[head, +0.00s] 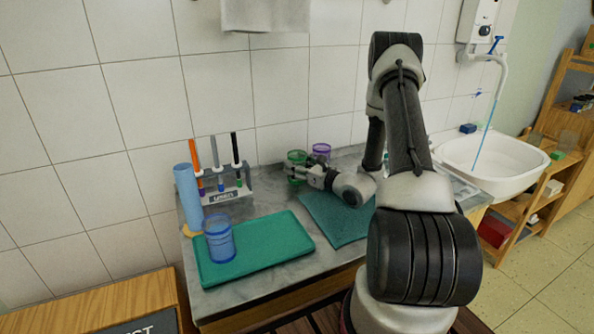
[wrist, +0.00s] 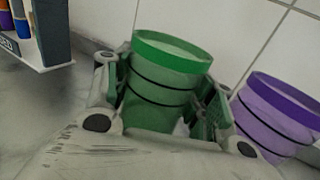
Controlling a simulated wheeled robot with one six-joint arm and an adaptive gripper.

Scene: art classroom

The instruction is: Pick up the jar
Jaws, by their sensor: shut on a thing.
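A translucent green jar (wrist: 160,85) with a brighter green rim and dark bands stands between the fingers of my gripper (wrist: 165,105) in the wrist view. My gripper is shut on the green jar, with a finger on each side. The jar's lower part is hidden by the gripper. In the head view the green jar (head: 297,157) is at the back of the grey counter near the tiled wall, and my gripper (head: 300,172) reaches it from the right. I cannot tell whether its base touches the counter.
A purple jar (wrist: 275,115) stands close on the right. A marker rack (head: 225,182) is to the left. A blue jar (head: 219,240) stands on the green tray (head: 275,249) in front. A teal mat (head: 335,222) lies under my arm. A white sink (head: 490,163) is at the right.

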